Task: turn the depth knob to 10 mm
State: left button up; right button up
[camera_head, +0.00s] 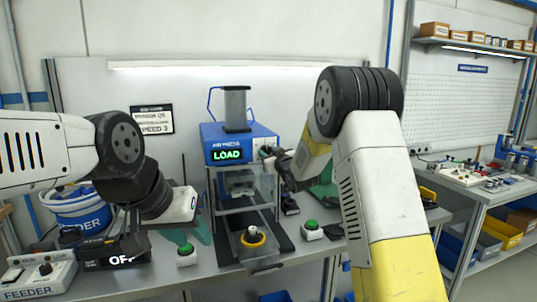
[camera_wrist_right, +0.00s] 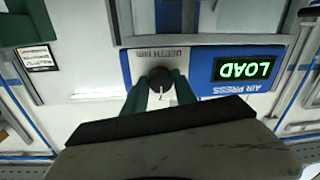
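The wrist view shows the panel upside down; the small scale lettering by the knob is too blurred to read. My right gripper (camera_wrist_right: 160,86) has one green finger on each side of the knob, both seeming to touch its edges. In the head view the right gripper (camera_head: 270,155) covers the knob. My left gripper (camera_head: 190,232) hangs above the bench left of the press, fingers apart and empty.
Green buttons (camera_head: 186,250) (camera_head: 311,226) stand on both sides of the press. A second bench stands at right.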

jog(key=shift+m, duration=0.4)
grip_shut()
jog(key=shift+m, duration=1)
jog(key=m, duration=0.3)
jog(key=shift+m, duration=0.3)
jog(key=m, duration=0.5)
jog(key=shift+a+f+m+t, duration=0.1)
jog(key=shift+m+t, duration=0.2)
jog(key=shift+m, duration=0.1)
jog(key=o, duration=1.1)
grip_release()
jog(key=shift+s, duration=0.1)
